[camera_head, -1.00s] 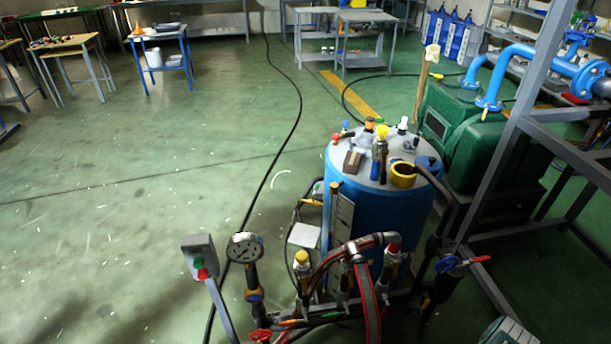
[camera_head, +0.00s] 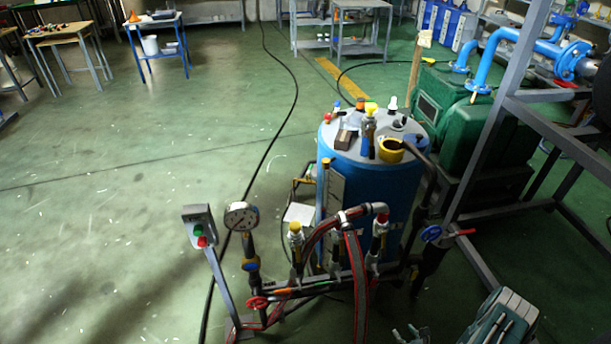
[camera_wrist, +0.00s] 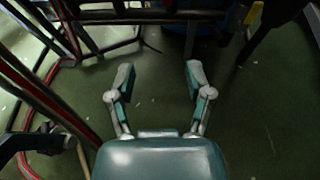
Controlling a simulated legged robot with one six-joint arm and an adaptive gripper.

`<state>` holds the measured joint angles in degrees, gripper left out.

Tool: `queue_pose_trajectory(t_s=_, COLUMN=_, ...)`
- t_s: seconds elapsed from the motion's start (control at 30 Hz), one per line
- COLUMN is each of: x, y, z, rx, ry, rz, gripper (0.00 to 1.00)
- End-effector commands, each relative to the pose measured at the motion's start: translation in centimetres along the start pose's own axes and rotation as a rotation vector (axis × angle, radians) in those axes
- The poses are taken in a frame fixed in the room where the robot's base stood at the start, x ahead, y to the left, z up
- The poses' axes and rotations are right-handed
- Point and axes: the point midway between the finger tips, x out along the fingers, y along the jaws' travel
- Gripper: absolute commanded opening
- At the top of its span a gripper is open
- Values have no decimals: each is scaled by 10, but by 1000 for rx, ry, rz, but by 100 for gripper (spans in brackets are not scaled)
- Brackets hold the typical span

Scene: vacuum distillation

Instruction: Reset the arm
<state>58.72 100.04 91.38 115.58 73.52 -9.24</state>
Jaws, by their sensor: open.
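My gripper (camera_wrist: 160,78) is open and empty in the wrist view. Its two fingers stand apart with the dark green floor between and beyond them. In the head view my gripper's fingers (camera_head: 411,335) just show at the bottom edge, low in front of the pipe rig and partly cut off by the frame. A teal and grey part of my arm shows to their right. The distillation rig has a blue tank (camera_head: 375,200), a pressure gauge (camera_head: 241,216) and a valve with a red and blue handle (camera_head: 447,233).
A red-striped hose (camera_wrist: 42,88) and dark pipes run close on the left and top of the wrist view. A grey metal frame (camera_head: 487,150) and a green machine (camera_head: 455,120) stand at right. A switch post (camera_head: 199,229) stands at left. Open floor (camera_head: 110,230) lies further left.

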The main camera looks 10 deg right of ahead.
Motion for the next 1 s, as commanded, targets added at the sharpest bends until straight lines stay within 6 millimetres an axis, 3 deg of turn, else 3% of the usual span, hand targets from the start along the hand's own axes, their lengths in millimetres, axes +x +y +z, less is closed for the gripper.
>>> queue_pose_trajectory(t_s=0.27, x=14, y=-5, z=62, rx=-121, ry=-27, rz=128, gripper=66)
queue_pose_trajectory(t_s=0.47, x=25, y=1, z=137, rx=-279, ry=-52, rz=287, gripper=66)
queue_pose_trajectory(t_s=0.7, x=27, y=32, z=242, rx=-527, ry=-71, rz=521, gripper=66)
queue_pose_trajectory(t_s=1.0, x=5, y=90, z=350, rx=-859, ry=-73, rz=785, gripper=66)
